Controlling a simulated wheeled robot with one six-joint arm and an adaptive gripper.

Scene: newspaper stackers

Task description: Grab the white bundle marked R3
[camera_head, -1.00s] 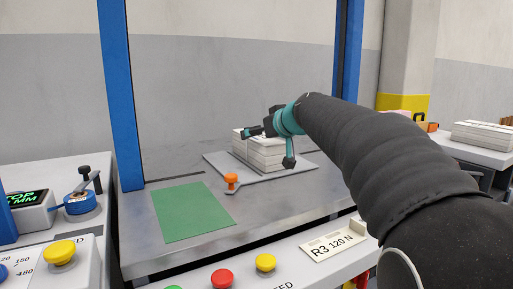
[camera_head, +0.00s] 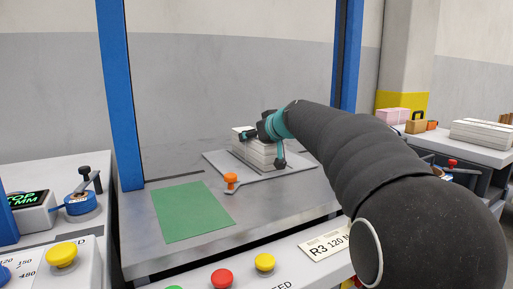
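The white bundle (camera_head: 252,152) is a stack of white sheets lying on a grey plate (camera_head: 290,175) on the metal table, inside the blue frame. A label card reading R3 120 (camera_head: 322,247) is on the table's front panel; no marking is readable on the bundle itself. My gripper (camera_head: 262,149) is at the bundle, with one dark finger by its upper left and another hanging in front of its right part. The fingers are spread apart. Whether they touch the bundle cannot be told. My wrist and arm hide the bundle's top right.
An orange knob (camera_head: 231,180) stands at the plate's front left corner. A green mat (camera_head: 192,211) lies to the left. Blue posts (camera_head: 122,100) flank the table. A right-hand side table holds white stacks (camera_head: 483,134), a pink block (camera_head: 391,115) and small boxes. Push buttons (camera_head: 222,278) line the front.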

